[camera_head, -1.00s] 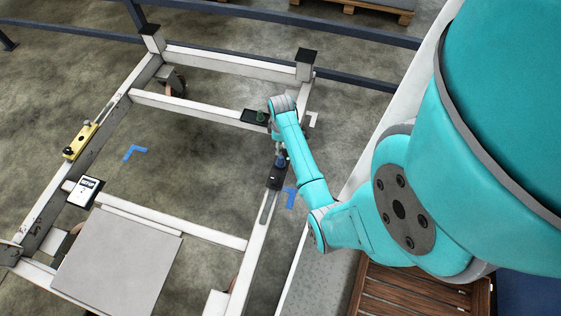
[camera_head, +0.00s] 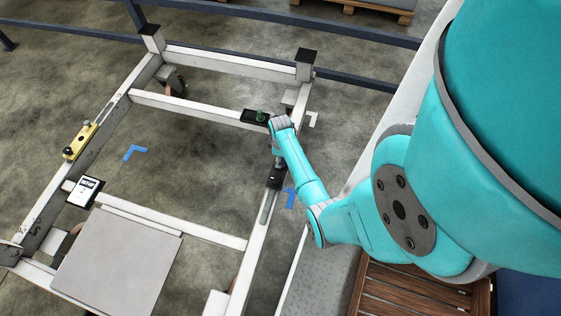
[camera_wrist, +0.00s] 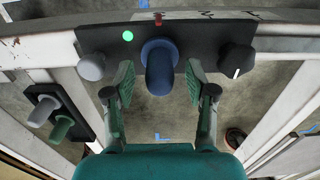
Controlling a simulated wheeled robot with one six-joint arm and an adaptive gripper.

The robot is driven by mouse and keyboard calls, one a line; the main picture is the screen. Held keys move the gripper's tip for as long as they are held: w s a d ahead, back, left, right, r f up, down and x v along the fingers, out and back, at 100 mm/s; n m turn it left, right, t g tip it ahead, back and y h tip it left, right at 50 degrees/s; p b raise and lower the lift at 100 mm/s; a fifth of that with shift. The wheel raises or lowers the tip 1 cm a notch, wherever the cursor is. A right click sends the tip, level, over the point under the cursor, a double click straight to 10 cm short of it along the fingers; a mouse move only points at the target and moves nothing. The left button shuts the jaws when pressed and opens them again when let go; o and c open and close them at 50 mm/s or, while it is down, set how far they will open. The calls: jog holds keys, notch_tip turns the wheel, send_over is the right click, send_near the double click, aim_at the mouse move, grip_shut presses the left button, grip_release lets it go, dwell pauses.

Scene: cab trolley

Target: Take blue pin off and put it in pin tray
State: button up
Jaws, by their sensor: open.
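The blue pin (camera_wrist: 159,68) stands in a black block (camera_wrist: 205,45) on the trolley rail, seen in the wrist view. My gripper (camera_wrist: 158,80) is open, with one finger on each side of the blue pin; I see gaps between the fingers and the pin. In the head view my gripper (camera_head: 278,158) is over the black block (camera_head: 275,177), and the blue pin is hidden there. The small black pin tray (camera_head: 254,117) is farther up the trolley with a green pin (camera_head: 261,117). In the wrist view the tray (camera_wrist: 76,103) holds a green pin and a grey pin.
The block also bears a grey knob (camera_wrist: 91,67), a black knob (camera_wrist: 237,60) and a lit green lamp (camera_wrist: 127,36). The white trolley frame (camera_head: 195,108) has a yellow block (camera_head: 80,141), a white device (camera_head: 84,191) and a grey plate (camera_head: 118,262).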

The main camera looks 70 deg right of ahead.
grip_shut()
jog(key=shift+r, duration=0.15)
